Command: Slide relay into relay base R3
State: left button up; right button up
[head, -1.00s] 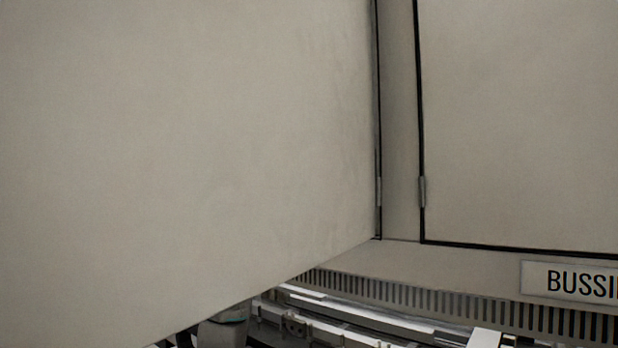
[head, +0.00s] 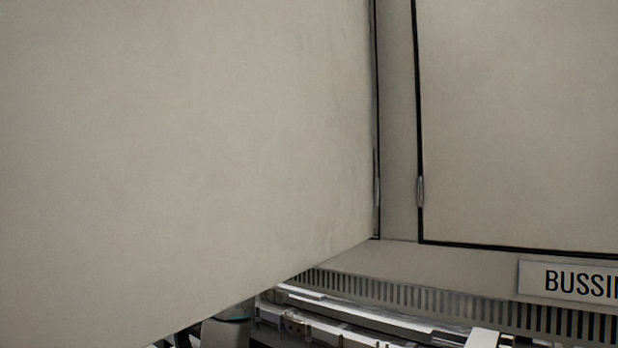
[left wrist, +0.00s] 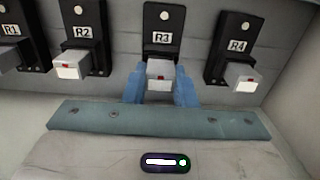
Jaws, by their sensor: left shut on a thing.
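My left gripper (left wrist: 160,78) has two blue fingers shut on a small grey relay (left wrist: 160,70) with a red mark, one finger on each side. The relay is at the lower part of the black relay base labelled R3 (left wrist: 162,20), in line with it. The fingers and the viewing angle hide how deep the relay sits in the base. In the head view a cabinet door covers most of the left side, and my left gripper does not show there. My right gripper is in neither view.
Relay bases R1 (left wrist: 10,31), R2 (left wrist: 83,33) and R4 (left wrist: 237,46) stand in the same row, each with a grey block at its lower part. In the head view, an open door panel (head: 180,150) blocks the left; a slotted duct (head: 420,299) runs below.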

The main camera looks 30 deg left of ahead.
pick_arm(q)
jog(key=shift+w, duration=0.4)
jog(key=o, duration=1)
jog(key=shift+c, duration=0.2)
jog(key=shift+o, duration=0.4)
jog(key=shift+w, duration=0.25)
jog(key=shift+s+f+b, duration=0.1)
jog(key=shift+s+b, duration=0.25)
jog(key=shift+s, duration=0.05)
jog(key=s+b, duration=0.5)
jog(key=s, duration=0.5)
jog(key=shift+a, duration=0.4)
